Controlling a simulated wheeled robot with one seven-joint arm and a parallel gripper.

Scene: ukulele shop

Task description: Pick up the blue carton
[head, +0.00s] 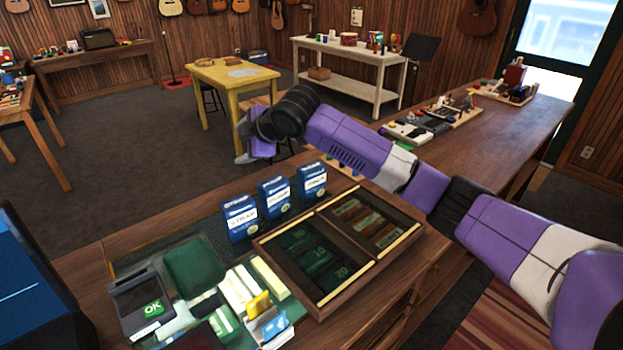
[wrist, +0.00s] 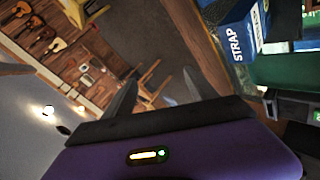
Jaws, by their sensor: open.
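Three blue cartons with white labels stand upright in a row on the counter in the head view: a left one (head: 239,219), a middle one (head: 274,198) and a right one (head: 312,180). One blue carton reading "STRAP" (wrist: 238,32) shows at the upper right of the wrist view, partly cut off; I cannot tell which of the three it is. My gripper (head: 243,157) is raised beyond the cartons, apart from them, partly hidden by my wrist. In the wrist view my gripper (wrist: 157,92) is open with nothing between its fingers.
A wooden cash tray (head: 337,296) sits just right of the cartons. A card terminal (head: 143,302) and small packets (head: 262,318) lie in front. A yellow table (head: 232,75) stands behind, with open floor to its left.

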